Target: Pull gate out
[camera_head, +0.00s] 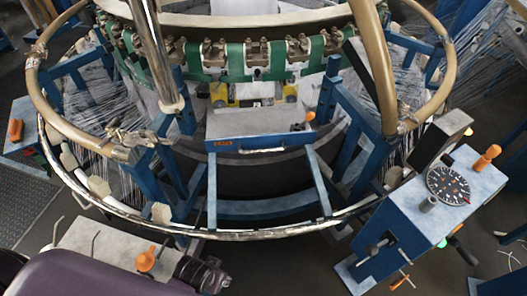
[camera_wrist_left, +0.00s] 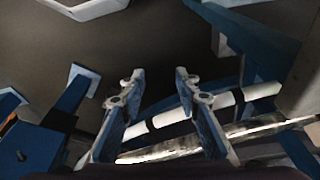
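The gate appears to be the flat grey-topped panel with a blue front edge (camera_head: 262,142), at the middle of the loom ring in the head view. It carries an orange label and a small orange knob (camera_head: 310,117). Two blue rails run from it toward the front rim. My left gripper (camera_wrist_left: 158,77) shows in the left wrist view with its two fingers apart and nothing between them. A white tube (camera_wrist_left: 212,104) and a shiny metal rail (camera_wrist_left: 265,126) cross behind the fingers. I cannot make out its fingers in the head view. My right gripper is not in view.
A blue control box with a dial (camera_head: 448,184) stands at the right. A grey box with an orange knob (camera_head: 145,260) stands at the lower left. The tan ring pipe (camera_head: 60,122) and shiny front rim (camera_head: 290,229) surround the loom. Dark floor lies in front.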

